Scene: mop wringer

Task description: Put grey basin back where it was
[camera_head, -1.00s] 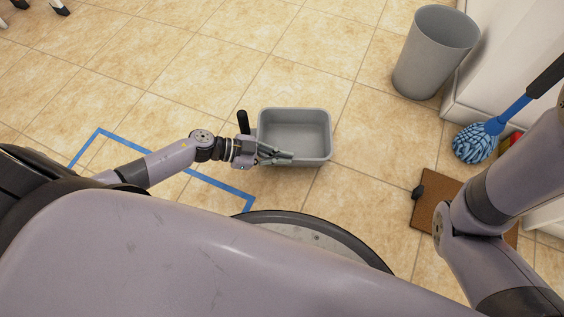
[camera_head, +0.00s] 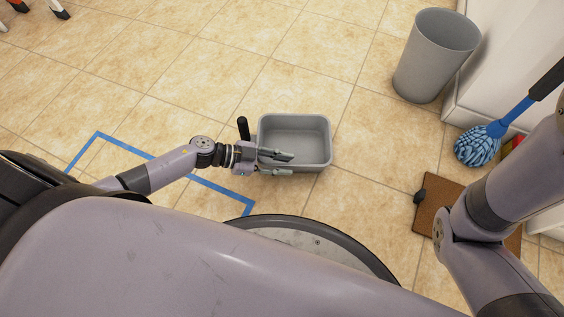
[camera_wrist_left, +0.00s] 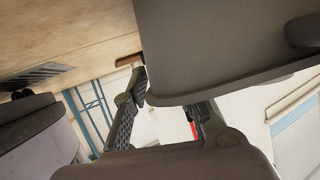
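The grey basin (camera_head: 326,150) is an open rectangular tub on the tiled floor in front of my base, right of the blue tape outline. My left gripper (camera_head: 277,164) is at its near left corner. Its two fingers are spread, one over the basin's near rim and one outside the near wall. In the left wrist view the basin (camera_wrist_left: 215,50) fills the upper right as a large grey surface, and the spread fingers (camera_wrist_left: 165,112) show below it. I cannot tell whether they touch it. My right arm shows at the right, but its gripper is out of view.
A blue tape outline (camera_head: 125,145) lies on the floor at the left. A tall grey bin (camera_head: 433,60) stands at the upper right beside a white wall. A blue mop (camera_head: 478,145) and a brown board (camera_head: 440,200) are at the right. The floor beyond the basin is clear.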

